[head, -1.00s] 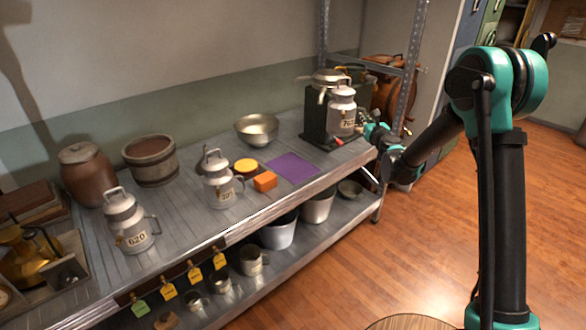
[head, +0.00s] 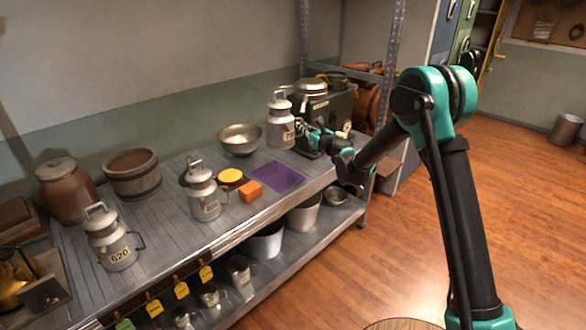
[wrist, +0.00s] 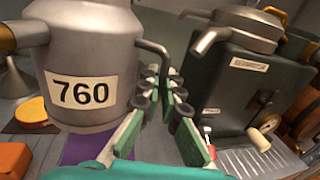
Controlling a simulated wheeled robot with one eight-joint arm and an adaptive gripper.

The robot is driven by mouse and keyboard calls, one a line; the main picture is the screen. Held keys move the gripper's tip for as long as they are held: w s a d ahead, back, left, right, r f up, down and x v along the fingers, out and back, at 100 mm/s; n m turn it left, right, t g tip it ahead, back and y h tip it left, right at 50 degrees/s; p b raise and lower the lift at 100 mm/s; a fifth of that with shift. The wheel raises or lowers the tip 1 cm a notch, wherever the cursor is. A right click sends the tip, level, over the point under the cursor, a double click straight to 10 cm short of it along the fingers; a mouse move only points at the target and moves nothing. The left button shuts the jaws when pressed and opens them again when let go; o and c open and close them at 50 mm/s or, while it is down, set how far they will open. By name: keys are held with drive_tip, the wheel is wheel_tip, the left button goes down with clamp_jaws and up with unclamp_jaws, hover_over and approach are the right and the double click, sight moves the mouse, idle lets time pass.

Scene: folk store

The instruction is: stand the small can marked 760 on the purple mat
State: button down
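The small grey can marked 760 (head: 281,130) hangs upright in the air above the shelf top, behind and above the purple mat (head: 278,177). Its label reads clearly in the wrist view (wrist: 80,93). My gripper (wrist: 162,95) is shut on the can's side handle, right of its body. In the head view my gripper (head: 307,137) is just right of the can. The mat lies flat and bare on the shelf; a part of it shows below the can in the wrist view (wrist: 84,149).
An orange block (head: 251,191), a yellow-topped disc (head: 231,177) and another can (head: 205,193) stand left of the mat. A metal bowl (head: 240,139) is behind it. A dark green machine (head: 335,104) stands right, near the shelf post (head: 390,60). A can marked 620 (head: 112,240) is far left.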

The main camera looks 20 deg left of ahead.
wheel_tip(320, 180, down, 17)
idle(0.6)
drive_tip(key=c, duration=2.2)
unclamp_jaws()
drive_tip(key=shift+f, duration=0.15)
drive_tip(key=o, duration=0.5)
drive_tip(key=shift+d+r, duration=0.1)
drive_tip(key=shift+r, duration=0.1)
